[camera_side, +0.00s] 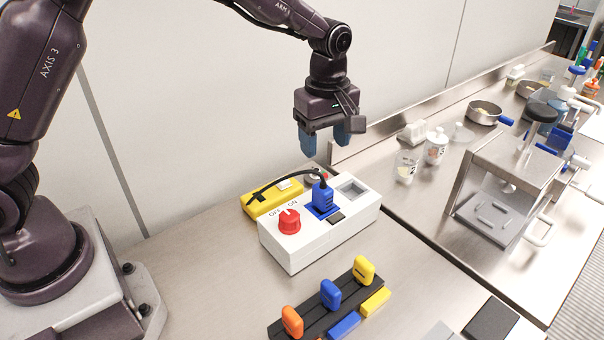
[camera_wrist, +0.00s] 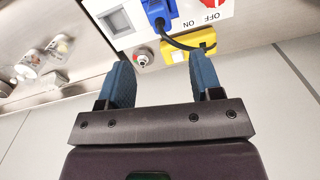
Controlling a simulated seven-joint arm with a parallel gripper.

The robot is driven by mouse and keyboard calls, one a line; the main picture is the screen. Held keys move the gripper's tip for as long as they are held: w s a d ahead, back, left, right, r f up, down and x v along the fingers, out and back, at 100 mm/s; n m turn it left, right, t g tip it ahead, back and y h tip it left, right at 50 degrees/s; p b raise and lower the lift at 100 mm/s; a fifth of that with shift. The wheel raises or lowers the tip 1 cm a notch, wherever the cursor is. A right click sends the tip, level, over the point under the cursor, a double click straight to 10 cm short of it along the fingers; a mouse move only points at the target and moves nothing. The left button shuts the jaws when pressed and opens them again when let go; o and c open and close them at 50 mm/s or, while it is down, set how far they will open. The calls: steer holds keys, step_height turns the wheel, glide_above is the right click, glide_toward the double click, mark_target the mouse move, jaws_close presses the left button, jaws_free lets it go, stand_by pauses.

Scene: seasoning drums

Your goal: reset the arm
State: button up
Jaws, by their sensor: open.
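My gripper (camera_side: 324,138) hangs from my arm above and behind the white control box, with its blue fingers pointing down. In the wrist view my gripper (camera_wrist: 163,78) has its two blue fingers spread apart with nothing between them. The white box (camera_side: 300,250) carries a red knob (camera_side: 289,221) marked OFF and ON, a blue plug (camera_side: 322,196) with a black cable, and a square recess (camera_side: 352,188). The box also shows in the wrist view (camera_wrist: 185,8), beyond the fingertips, with the blue plug (camera_wrist: 157,12) on it.
A yellow block (camera_side: 262,203) lies behind the box. A black rack (camera_side: 318,312) with orange, blue and yellow tabs stands in front. A metal press (camera_side: 510,180), a white shaker (camera_side: 436,147) and a pan (camera_side: 484,112) stand at right. The steel bench is clear left of the box.

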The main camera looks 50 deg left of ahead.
steer(key=s+a+r+m+t, duration=0.2)
steer(key=s+r+m, duration=0.2)
steer(key=s, duration=0.4)
steer(key=s+a+r+m+t, duration=0.1)
steer(key=s+a+r+m, duration=0.1)
steer(key=s+r+m, duration=0.3)
steer(key=s+a+r+m+t, duration=0.2)
steer(key=s+r+m, duration=0.3)
steer(key=s, duration=0.7)
steer(key=shift+s+r+m+t, duration=0.2)
steer(key=shift+r+m+t, duration=0.1)
steer(key=shift+m, duration=0.8)
steer(key=shift+o, duration=0.5)
